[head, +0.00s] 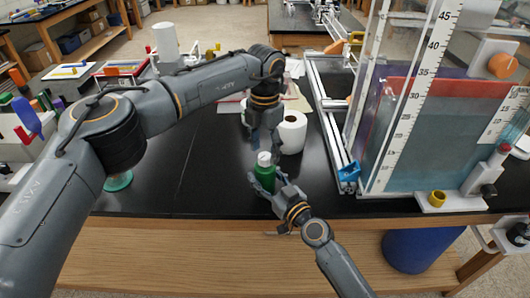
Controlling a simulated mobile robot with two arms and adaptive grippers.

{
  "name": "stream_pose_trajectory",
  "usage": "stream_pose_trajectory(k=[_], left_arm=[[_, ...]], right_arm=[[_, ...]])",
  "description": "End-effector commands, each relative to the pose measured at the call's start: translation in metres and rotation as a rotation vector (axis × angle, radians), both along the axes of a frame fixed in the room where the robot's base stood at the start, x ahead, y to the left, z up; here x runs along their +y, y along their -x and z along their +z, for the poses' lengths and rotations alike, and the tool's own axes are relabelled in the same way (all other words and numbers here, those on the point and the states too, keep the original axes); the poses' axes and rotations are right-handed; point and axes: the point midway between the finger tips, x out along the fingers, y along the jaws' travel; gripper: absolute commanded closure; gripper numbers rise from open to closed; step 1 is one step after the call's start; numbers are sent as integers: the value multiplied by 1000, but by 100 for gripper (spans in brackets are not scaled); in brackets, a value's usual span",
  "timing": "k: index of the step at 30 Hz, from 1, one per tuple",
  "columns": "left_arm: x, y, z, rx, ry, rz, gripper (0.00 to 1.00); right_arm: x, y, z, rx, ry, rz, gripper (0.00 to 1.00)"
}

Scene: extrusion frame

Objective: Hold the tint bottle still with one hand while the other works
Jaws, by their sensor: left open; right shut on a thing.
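The tint bottle (264,176) is green with a white cap (264,158) and stands upright near the front edge of the black table. My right gripper (264,188) is shut on the bottle's green body from the front right. My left gripper (262,144) points down just above the cap, with its fingers open. Whether the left fingers touch the cap cannot be told. The lower part of the bottle is partly hidden by the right gripper.
A white paper roll (292,133) stands close behind and right of the bottle. A metal extrusion frame (328,125) and a clear tank with a scale (425,125) fill the right side. The black tabletop (165,180) is mostly clear left of the bottle.

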Motion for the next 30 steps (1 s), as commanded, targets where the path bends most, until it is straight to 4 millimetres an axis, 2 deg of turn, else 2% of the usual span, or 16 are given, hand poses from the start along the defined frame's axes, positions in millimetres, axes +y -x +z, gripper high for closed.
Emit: stream_pose_trajectory(k=[6, 13, 18, 29, 30], left_arm=[[-1, -1, 49, -4, 2, -1, 44], [0, -1, 88, -1, 0, -1, 44], [-1, -1, 100, 1, 1, -2, 44], [0, 0, 101, 1, 1, -2, 44], [0, -1, 101, 1, 1, -2, 44]], right_arm=[[0, 0, -1, 2, 1, 0, 85], [0, 0, -1, 2, 1, 0, 85], [0, 0, -1, 2, 1, 0, 85], [0, 0, -1, 2, 1, 0, 85], [0, 0, -1, 2, 1, 0, 44]])
